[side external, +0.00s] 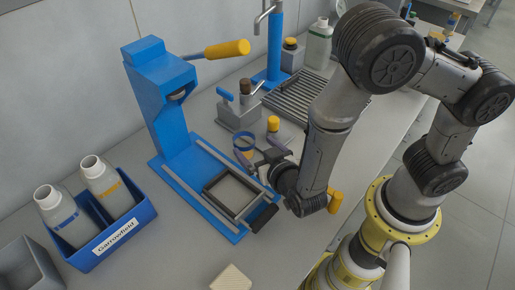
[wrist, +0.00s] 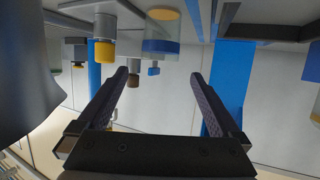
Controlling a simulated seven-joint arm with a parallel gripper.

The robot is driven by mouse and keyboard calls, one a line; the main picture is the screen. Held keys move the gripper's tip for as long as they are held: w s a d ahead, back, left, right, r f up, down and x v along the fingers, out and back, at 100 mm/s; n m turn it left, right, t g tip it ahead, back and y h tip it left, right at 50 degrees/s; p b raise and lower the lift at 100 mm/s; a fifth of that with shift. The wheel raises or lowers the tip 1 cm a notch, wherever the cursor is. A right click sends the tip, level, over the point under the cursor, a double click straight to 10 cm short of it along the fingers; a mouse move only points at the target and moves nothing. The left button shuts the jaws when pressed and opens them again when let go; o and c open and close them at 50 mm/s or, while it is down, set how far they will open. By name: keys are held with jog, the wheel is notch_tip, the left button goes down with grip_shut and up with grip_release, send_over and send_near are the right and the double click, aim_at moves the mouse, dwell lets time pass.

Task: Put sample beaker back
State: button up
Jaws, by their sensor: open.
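The sample beaker (side external: 244,143) is a clear cup with a blue band, standing upright on the bench beside the blue press. In the wrist view, where the scene appears upside down, the beaker (wrist: 160,46) shows at the top with its blue band and an orange-yellow patch at its base. My gripper (side external: 259,155) is low over the bench just right of the beaker. In the wrist view my gripper (wrist: 163,80) has its fingers spread with nothing between them. The beaker appears beyond the fingertips; whether a finger touches it I cannot tell.
The blue press (side external: 160,95) with a yellow handle stands left, its base frame (side external: 232,192) close to my gripper. A blue bin (side external: 105,232) holds two bottles. A slatted rack (side external: 312,95) lies farther back.

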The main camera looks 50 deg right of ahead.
jog(key=a+r+n+g+y, duration=0.2)
jog(key=a+r+g+y, duration=0.15)
jog(key=r+y, duration=0.7)
jog(key=s+d+r+n+g+h, duration=0.1)
jog(key=s+d+r+g+h, duration=0.1)
jog(key=s+d+r, duration=0.2)
jog(key=s+d+r+n+g+h, duration=0.1)
jog(key=s+d+r+g+h, duration=0.1)
jog(key=s+d, duration=0.8)
jog(key=s+r+h, duration=0.1)
jog(key=s+r, duration=0.1)
jog(key=s, duration=0.2)
jog(key=shift+s+d+r, duration=0.15)
jog(key=shift+s+d, duration=0.05)
jog(key=shift+d, duration=0.1)
jog(key=shift+w, duration=0.1)
